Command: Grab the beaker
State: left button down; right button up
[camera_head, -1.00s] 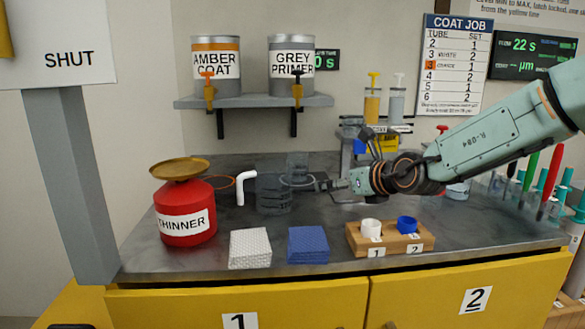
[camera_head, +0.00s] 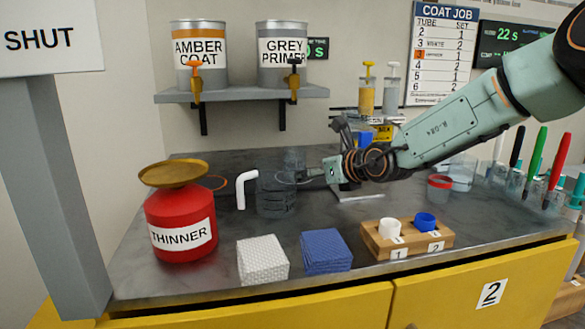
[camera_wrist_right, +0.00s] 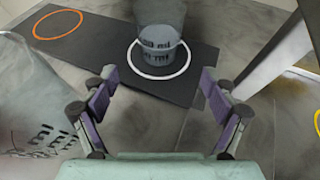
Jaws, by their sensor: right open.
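A small clear beaker (camera_head: 295,159) stands at the white ring on a dark mat at the back of the bench. In the right wrist view the beaker (camera_wrist_right: 160,38) is upright, with dark markings, straight ahead of my fingers. A larger clear marked vessel (camera_head: 276,200) stands in front of it in the head view. My right gripper (camera_head: 308,175) is just right of the small beaker. In the wrist view the right gripper (camera_wrist_right: 162,100) is open and empty, its fingers apart on either side, short of the beaker. My left gripper is not in view.
A red thinner can (camera_head: 180,225) stands at left, beside a white bent tube (camera_head: 244,188). White (camera_head: 262,260) and blue (camera_head: 326,250) cloth stacks and a wooden cap holder (camera_head: 385,247) line the front. A metal stand (camera_head: 350,150) is behind my right gripper.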

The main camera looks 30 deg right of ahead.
jog(key=shift+w+a+f, duration=0.1)
jog(key=shift+w+a, duration=0.1)
jog(key=shift+w, duration=0.1)
jog(key=shift+w+d+f, duration=0.1)
jog(key=shift+w+f, duration=0.05)
jog(key=shift+w, duration=0.25)
jog(key=shift+b+x, duration=0.55)
jog(key=shift+x, duration=1.55)
jog(key=shift+w, duration=0.1)
jog(key=c, duration=1.4)
jog(key=shift+r, duration=0.25)
